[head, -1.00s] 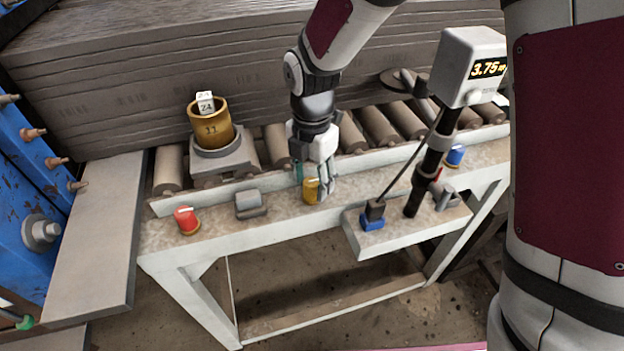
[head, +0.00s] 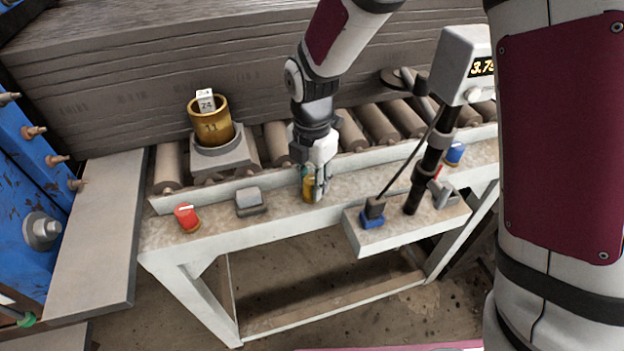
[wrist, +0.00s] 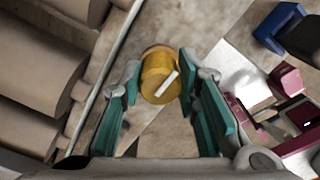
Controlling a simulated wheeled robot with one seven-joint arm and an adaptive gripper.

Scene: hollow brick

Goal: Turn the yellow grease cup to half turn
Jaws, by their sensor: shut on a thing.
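The yellow grease cup (head: 308,188) stands on the front ledge of the roller bench, partly hidden by my fingers in the head view. In the wrist view the yellow cup (wrist: 158,66) shows its round top with a white pointer line slanting from upper right to lower left. My gripper (head: 314,185) reaches down from above and is shut on the cup. In the wrist view the teal finger pads of my gripper (wrist: 160,82) stand on either side of it.
On the ledge, a red cup (head: 187,218) and a grey block (head: 250,202) are to the left. A blue block (head: 371,220), a gauge post (head: 428,172) and a blue cup (head: 454,153) are to the right. A brass pot (head: 211,130) stands behind.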

